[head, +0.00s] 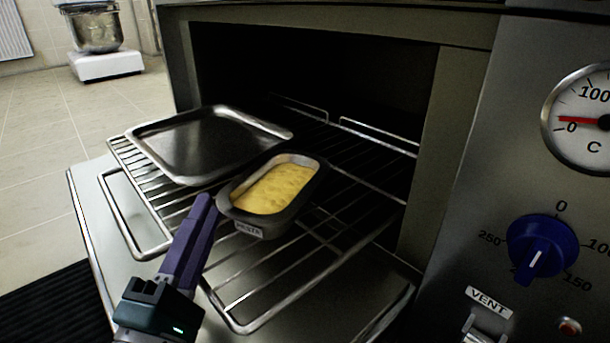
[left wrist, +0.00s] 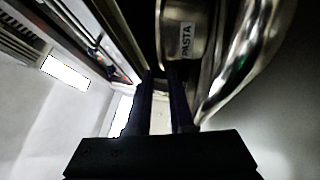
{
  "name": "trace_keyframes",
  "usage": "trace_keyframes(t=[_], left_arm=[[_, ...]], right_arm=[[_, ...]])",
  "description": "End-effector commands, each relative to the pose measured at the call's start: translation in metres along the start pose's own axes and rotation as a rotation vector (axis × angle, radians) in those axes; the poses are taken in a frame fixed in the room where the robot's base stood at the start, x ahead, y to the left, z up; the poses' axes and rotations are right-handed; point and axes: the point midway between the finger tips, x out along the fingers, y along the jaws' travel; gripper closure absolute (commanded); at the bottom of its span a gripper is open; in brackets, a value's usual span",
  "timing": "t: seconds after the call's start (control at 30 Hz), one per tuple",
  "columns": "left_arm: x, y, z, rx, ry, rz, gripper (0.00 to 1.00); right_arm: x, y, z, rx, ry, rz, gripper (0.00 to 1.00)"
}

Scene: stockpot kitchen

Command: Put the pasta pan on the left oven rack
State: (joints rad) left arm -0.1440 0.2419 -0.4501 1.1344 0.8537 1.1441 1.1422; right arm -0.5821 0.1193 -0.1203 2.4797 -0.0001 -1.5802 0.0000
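The pasta pan (head: 243,229) is a dark oblong pan with yellow pasta in it and a PASTA label on its near end. It is over the right oven rack (head: 262,318), close to the tray; I cannot tell whether it rests on the bars. My left gripper (head: 207,197) has its purple fingertips at the pan's near left edge. In the left wrist view the pan (left wrist: 176,48) is just beyond the tips, its rim between the narrowly spaced fingers, apparently gripped. The left oven rack (head: 134,226) is pulled out with a metal tray on it. My right gripper is not in view.
The metal tray (head: 205,145) covers much of the left rack. The open oven door (head: 92,205) lies below the racks. The oven's side post (head: 428,165) and control panel with a blue knob (head: 540,245) stand to the right. A mixer bowl (head: 97,32) is far behind.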

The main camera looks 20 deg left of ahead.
Motion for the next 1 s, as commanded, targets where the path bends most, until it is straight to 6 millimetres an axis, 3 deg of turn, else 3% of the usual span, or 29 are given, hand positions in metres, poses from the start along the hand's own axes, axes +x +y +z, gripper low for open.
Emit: trace_keyframes(t=[0.33,0.7,0.83,1.0], left_arm=[[-0.010,0.000,0.000,0.001,0.000,-0.005,0.78],[-0.089,-0.001,0.000,0.001,0.001,-0.006,0.78],[-0.109,-0.002,0.000,0.000,0.001,-0.005,0.78],[-0.120,0.000,0.000,0.000,-0.001,-0.001,0.78]], right_arm=[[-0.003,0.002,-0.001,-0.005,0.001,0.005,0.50],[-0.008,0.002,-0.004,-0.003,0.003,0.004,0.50],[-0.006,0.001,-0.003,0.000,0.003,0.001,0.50],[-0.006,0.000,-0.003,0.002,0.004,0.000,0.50]])
